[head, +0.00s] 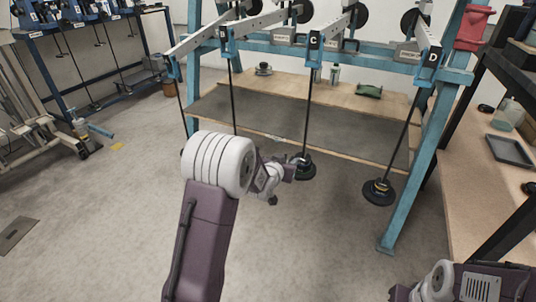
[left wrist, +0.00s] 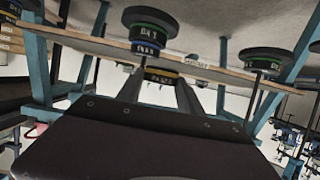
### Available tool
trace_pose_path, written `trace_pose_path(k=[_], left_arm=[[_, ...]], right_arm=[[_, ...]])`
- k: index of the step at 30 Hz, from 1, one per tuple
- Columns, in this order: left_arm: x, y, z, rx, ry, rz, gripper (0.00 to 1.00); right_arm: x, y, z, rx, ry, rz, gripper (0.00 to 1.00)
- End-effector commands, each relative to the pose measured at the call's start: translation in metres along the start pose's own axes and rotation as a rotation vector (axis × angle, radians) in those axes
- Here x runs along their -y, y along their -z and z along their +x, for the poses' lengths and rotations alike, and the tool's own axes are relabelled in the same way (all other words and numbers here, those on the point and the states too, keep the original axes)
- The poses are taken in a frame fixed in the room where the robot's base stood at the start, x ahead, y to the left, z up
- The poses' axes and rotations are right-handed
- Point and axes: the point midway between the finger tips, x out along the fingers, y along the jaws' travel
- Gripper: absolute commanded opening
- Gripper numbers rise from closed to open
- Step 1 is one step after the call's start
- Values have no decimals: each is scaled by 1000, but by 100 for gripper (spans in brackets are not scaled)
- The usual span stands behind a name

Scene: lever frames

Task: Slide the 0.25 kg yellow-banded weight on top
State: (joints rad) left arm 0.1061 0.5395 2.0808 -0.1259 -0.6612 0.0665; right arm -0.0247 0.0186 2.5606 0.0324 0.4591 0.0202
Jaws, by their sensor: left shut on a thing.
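My left gripper (head: 283,172) is beside the weights (head: 305,170) at the foot of hanger rod C. In the left wrist view the yellow-banded weight (left wrist: 161,76) sits between the two fingers (left wrist: 158,88), which are shut on it. A dark stack (left wrist: 149,28) with green and blue bands shows just beyond it in that view. In the head view I cannot clearly make out the held weight near my gripper. The lever labelled C (head: 314,40) is above the rod. My right gripper is not in view; only part of my right arm shows at the bottom right.
The rod under lever D (head: 432,58) carries a dark weight stack (head: 378,191) to the right. A blue frame post (head: 408,180) stands beyond it. A wooden table (head: 345,93) is behind the rods. A bench with a black tray (head: 510,151) is at the right.

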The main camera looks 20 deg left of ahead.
Motion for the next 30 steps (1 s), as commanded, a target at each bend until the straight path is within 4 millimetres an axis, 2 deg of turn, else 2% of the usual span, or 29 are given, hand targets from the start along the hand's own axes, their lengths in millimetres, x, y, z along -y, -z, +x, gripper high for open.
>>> trace_pose_path(k=[1, 3, 6, 14, 30], left_arm=[[-10, -7, 3, -1, -17, 7, 4], [-21, -10, 5, -1, -36, 14, 4], [-30, -11, 5, -1, -50, 20, 4], [-31, -9, 8, 0, -52, 21, 4], [-33, 3, 38, 0, -52, 21, 4]], right_arm=[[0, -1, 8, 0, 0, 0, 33], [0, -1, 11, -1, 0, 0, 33], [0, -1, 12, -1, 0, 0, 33], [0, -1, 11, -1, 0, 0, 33], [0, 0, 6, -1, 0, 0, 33]])
